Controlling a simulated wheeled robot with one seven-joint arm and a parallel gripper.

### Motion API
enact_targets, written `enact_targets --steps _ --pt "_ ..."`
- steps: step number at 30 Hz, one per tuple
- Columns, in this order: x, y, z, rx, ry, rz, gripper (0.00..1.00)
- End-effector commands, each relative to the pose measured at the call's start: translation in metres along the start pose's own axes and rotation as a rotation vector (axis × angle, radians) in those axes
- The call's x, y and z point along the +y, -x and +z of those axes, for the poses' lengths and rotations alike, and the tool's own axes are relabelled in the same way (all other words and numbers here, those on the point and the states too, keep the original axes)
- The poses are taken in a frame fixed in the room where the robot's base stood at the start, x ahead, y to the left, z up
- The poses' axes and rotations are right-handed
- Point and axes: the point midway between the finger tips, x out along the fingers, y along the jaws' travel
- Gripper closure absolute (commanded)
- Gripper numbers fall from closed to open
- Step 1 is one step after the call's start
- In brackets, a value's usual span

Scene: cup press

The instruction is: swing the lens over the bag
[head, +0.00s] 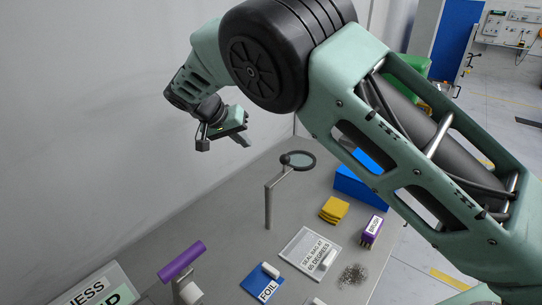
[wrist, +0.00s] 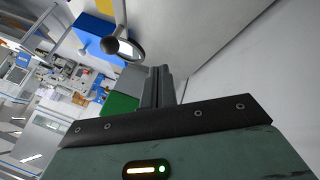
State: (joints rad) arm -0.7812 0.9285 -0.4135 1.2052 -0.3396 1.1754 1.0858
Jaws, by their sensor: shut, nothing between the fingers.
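The lens (head: 301,160) is a round glass in a dark ring, on an arm atop an upright grey post (head: 268,208) on the grey table. A dark knob sits at the ring's left edge. The lens also shows in the wrist view (wrist: 128,48), beyond the fingers. The bag appears to be the pale flat square (head: 309,250) printed "SEAL BAG AT 65 DEGREES"; it lies in front of the post, and the lens is behind it, not over it. My gripper (head: 246,141) is shut and empty, above and left of the lens, apart from it. Its fingers (wrist: 157,86) are together.
A blue foil card (head: 262,284), a purple-topped stand (head: 182,261), a pile of small bits (head: 353,275), yellow sponges (head: 334,209), a purple brush block (head: 372,228) and a blue box (head: 358,181) stand around the bag. A wall borders the table's left side.

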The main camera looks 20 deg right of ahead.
Motion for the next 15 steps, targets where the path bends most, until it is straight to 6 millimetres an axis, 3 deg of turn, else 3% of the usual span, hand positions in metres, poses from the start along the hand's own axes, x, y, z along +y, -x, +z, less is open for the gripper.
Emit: enact_targets --steps 8,15 --pt "0.001 -0.010 0.000 -0.002 0.002 0.001 1.00" --pt "0.003 -0.051 -0.001 -0.004 0.002 0.003 1.00"
